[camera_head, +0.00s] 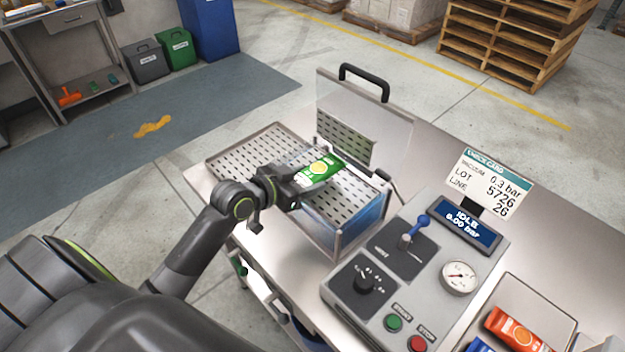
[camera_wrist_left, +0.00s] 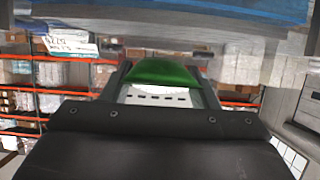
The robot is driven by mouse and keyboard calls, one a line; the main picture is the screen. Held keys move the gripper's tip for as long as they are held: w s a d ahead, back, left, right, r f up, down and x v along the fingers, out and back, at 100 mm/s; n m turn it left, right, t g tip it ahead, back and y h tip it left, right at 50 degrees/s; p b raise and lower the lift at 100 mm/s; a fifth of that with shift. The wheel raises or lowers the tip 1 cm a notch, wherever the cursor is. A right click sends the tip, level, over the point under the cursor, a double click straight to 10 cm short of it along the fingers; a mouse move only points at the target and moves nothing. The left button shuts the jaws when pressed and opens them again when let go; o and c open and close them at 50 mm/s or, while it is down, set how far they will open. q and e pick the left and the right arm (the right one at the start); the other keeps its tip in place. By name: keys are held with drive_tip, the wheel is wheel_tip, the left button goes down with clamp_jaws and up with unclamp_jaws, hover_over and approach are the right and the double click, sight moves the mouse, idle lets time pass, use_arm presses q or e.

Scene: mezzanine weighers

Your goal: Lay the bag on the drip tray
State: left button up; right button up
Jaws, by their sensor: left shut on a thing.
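The bag sticks out beyond the fingertips, above the clear-walled tank. In the left wrist view the green bag (camera_wrist_left: 163,73) shows between the two fingers. The drip tray (camera_head: 237,146), a flat slotted metal tray with a low rim, lies beside the tank to the left. The arm and gripper cover its near right part. The bag's lower side is hidden, so I cannot tell whether it touches anything. My right gripper is not in view.
The tank (camera_head: 345,225) holds bluish water and a slotted plate; its clear lid (camera_head: 365,120) with a black handle stands open. A grey control panel (camera_head: 400,265) with knobs and gauge stands at right. Another tray (camera_head: 540,310) holds orange and blue bags.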

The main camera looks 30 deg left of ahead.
use_arm(q)
drive_tip(key=shift+w+d, duration=0.1)
drive_tip(key=shift+w, duration=0.2)
drive_tip(key=shift+w+d+f+p, duration=0.15)
drive_tip(key=shift+w+f+p, duration=0.25)
drive_tip(key=shift+f, duration=0.15)
drive_tip(key=shift+w+d+f+p, duration=0.15)
drive_tip(key=shift+w+f+p, duration=0.2)
drive_tip(key=shift+f, duration=0.6)
drive_tip(key=shift+f, duration=0.1)
drive_tip(key=shift+f, duration=0.15)
drive_tip(key=o, duration=1)
drive_tip(key=shift+s+a, duration=0.1)
